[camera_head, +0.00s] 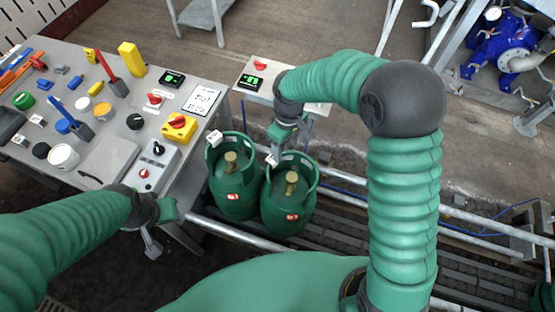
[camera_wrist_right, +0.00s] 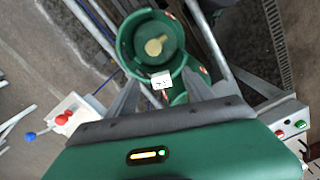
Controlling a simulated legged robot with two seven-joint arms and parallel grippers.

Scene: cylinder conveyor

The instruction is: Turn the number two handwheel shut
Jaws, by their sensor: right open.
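Two green gas cylinders stand side by side, the left one (camera_head: 234,195) and the right one (camera_head: 287,213). Each has a brass-coloured handwheel inside its collar, the left handwheel (camera_head: 231,160) and the right handwheel (camera_head: 291,180). Their red labels are too small to read surely, so I cannot tell which is number two. My right gripper (camera_head: 275,155) is open above the back rim of the right cylinder, apart from its handwheel. One collar, handwheel (camera_wrist_right: 155,45) and white tag (camera_wrist_right: 162,80) show in the right wrist view. My left gripper (camera_head: 153,245) hangs left of the cylinders; its jaws are unclear.
A grey workbench (camera_head: 95,170) with tools, buttons and a yellow-red switch (camera_head: 178,127) is at left. A small panel (camera_head: 262,82) stands behind the cylinders. A roller conveyor (camera_head: 400,240) with metal rails runs right. Blue pump equipment (camera_head: 505,45) is at upper right.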

